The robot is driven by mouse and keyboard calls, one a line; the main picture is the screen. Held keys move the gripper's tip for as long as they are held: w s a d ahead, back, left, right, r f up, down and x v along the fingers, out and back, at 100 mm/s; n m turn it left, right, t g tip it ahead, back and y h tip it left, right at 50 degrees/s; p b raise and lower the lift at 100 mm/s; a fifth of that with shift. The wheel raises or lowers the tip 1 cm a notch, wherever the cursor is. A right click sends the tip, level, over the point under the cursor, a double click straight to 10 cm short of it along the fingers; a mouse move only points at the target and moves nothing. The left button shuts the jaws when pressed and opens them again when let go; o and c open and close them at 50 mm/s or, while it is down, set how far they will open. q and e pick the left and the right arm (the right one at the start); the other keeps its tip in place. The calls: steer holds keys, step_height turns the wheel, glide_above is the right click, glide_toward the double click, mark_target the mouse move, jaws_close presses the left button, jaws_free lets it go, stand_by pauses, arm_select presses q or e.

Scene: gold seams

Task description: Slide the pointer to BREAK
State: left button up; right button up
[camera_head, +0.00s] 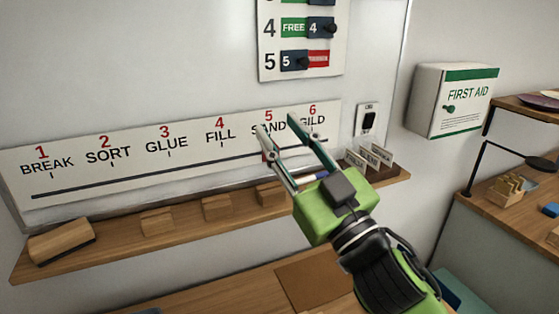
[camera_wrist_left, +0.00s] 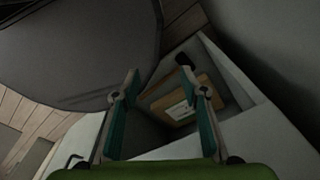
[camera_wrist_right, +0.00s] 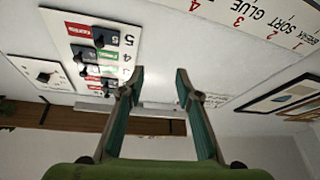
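The white strip board (camera_head: 18,165) on the wall reads 1 BREAK, 2 SORT, 3 GLUE, 4 FILL, 5 SAND, 6 GILD, with a dark slot (camera_head: 120,176) below the words. BREAK (camera_head: 47,166) is at the far left. A small reddish patch (camera_head: 266,156), perhaps the pointer, shows below SAND, mostly hidden by a finger. My right gripper (camera_head: 277,122) is open in front of SAND and GILD; contact cannot be told. In the right wrist view it is open and empty (camera_wrist_right: 159,71), with part of the strip (camera_wrist_right: 262,22) at upper right. My left gripper (camera_wrist_left: 160,74) is open and empty.
A wooden shelf (camera_head: 110,246) below the strip carries an eraser-like block (camera_head: 61,240), several small wooden blocks and a card holder (camera_head: 383,171). A status board (camera_head: 272,71) hangs above, a switch (camera_head: 368,120) and first aid box (camera_head: 452,101) to the right.

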steer(key=d+f+m+g+h, duration=0.1)
steer(key=d+f+m+h, duration=0.15)
steer(key=f, duration=0.35)
steer(key=d+f+m+g+h, duration=0.2)
steer(key=f+h, duration=0.1)
steer(key=f, duration=0.3)
arm_select(q)
steer(key=r+p, duration=0.3)
steer(key=shift+d+r+p, duration=0.35)
steer(key=shift+r, duration=0.05)
arm_select(e)
steer(key=shift+y, duration=0.25)
steer(key=x, duration=1.4)
steer(key=shift+w+d, duration=0.1)
steer(key=shift+w, duration=0.15)
jaws_close()
